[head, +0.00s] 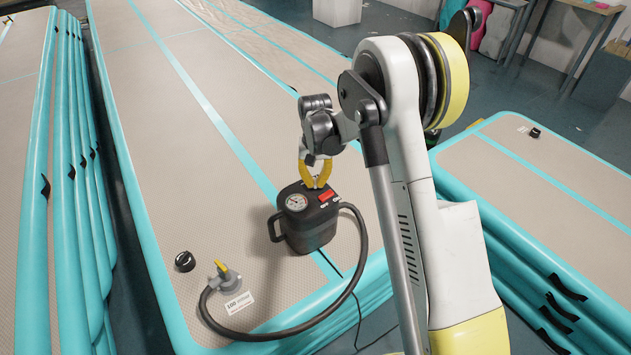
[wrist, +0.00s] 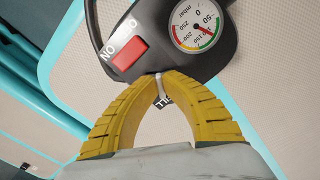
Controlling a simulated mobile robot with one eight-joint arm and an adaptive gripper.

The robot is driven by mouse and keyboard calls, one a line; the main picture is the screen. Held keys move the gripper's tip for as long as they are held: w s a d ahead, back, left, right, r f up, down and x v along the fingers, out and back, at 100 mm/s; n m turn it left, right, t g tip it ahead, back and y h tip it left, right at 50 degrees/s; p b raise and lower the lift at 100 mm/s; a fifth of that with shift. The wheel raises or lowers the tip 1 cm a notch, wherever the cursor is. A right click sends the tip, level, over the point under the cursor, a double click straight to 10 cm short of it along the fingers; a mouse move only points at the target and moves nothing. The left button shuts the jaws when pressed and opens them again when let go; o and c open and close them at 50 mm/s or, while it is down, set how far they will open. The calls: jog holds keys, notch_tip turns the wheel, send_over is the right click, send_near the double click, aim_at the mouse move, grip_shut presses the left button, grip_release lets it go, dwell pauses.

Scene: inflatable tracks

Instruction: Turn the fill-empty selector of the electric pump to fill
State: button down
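The electric pump (head: 308,222) is a black box with a side handle, standing on the grey mat with a hose at its right. My gripper (head: 315,182) is over its top. In the wrist view, the yellow fingers of my gripper (wrist: 160,76) come together at the pump's edge, with a thin pale selector lever (wrist: 160,88) between their tips. A small black label with white letters, partly hidden, shows just below the lever. The fingers hide most of the selector, so I cannot tell its exact setting.
The hose (head: 362,262) curves to a grey-yellow valve fitting (head: 226,280) beside a pressure tag (head: 239,303). A black cap (head: 185,261) lies at left.

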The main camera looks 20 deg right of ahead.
aim_at(315, 183)
jog(key=shift+m, duration=0.7)
jog(key=c, duration=1.6)
grip_release()
jog(key=shift+o, duration=0.2)
notch_tip(315, 183, up, 12)
